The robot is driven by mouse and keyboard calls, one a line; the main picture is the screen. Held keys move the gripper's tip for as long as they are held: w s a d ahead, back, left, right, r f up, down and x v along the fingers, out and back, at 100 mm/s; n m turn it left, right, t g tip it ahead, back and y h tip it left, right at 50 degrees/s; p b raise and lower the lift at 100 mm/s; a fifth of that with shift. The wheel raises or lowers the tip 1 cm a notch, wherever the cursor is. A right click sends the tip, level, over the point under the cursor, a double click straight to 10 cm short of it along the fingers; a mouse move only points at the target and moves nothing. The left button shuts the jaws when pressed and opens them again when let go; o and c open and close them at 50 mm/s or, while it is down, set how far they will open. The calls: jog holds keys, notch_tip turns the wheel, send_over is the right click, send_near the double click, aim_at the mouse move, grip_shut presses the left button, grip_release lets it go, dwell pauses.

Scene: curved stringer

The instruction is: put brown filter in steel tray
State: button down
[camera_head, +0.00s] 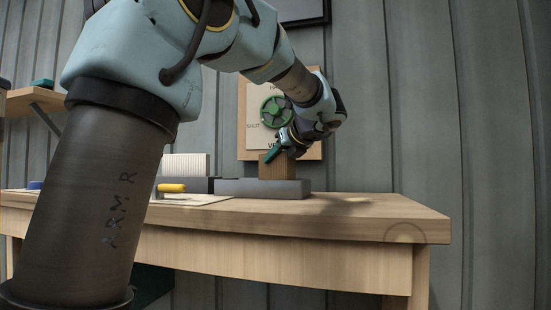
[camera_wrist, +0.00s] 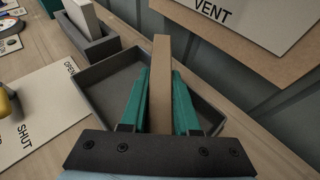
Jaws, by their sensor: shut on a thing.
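The brown filter (camera_wrist: 161,64) is a flat upright block between the two green fingers of my gripper (camera_wrist: 161,85) in the wrist view. My gripper is shut on it. In the head view the filter (camera_head: 277,167) shows under my gripper (camera_head: 280,152), over the grey steel tray (camera_head: 262,189). In the wrist view the tray (camera_wrist: 101,73) lies below the filter and fingers, with its floor bare on both sides. The tray wall hides the filter's bottom edge in the head view, so I cannot tell whether it touches the tray floor.
A grey holder (camera_wrist: 91,47) with a white filter stands next to the tray; the white filter (camera_head: 184,165) is left of it in the head view. A board with a green valve wheel (camera_head: 276,111) is behind. A yellow-handled tool (camera_head: 171,188) lies left. The table's right end is clear.

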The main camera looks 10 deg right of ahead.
jog(key=c, duration=0.6)
grip_release()
jog(key=shift+f, duration=0.1)
jog(key=shift+c, duration=0.2)
jog(key=shift+s, duration=0.1)
jog(key=b+v, duration=0.2)
jog(key=v, duration=1)
